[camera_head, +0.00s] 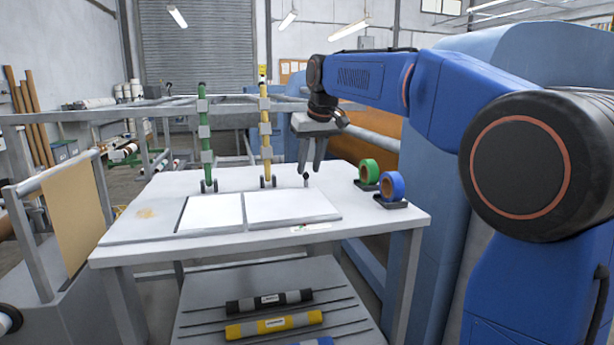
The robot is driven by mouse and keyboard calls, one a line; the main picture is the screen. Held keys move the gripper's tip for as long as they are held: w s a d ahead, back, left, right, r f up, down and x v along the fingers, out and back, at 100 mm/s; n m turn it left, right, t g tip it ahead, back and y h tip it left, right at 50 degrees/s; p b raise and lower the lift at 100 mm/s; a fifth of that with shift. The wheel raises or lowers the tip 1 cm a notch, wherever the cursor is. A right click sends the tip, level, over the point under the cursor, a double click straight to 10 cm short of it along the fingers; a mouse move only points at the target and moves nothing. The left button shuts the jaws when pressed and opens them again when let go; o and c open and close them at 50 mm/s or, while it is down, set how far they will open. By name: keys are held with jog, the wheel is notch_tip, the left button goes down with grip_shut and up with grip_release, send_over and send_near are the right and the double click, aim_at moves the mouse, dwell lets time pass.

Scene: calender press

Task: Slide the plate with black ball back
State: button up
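Two flat white plates lie side by side on the grey table, a left plate (211,212) and a wider right plate (290,206). A small black ball (306,176) on a short stem stands at the back edge of the right plate, toward its right side. My gripper (309,170) points down over the back right of the table, its two fingers apart. The fingertips are just above or around the ball; I cannot tell whether they touch it. I see no ball on the left plate.
A green post (205,140) and a yellow post (266,140) stand behind the plates. A green tape roll (369,172) and a blue tape roll (391,187) sit on holders at the right. Several rolls, including a yellow one (273,325), lie on the lower shelf.

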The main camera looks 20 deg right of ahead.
aim_at(307, 175)
jog(key=shift+x, duration=2.15)
jog(key=shift+s, duration=0.1)
grip_shut()
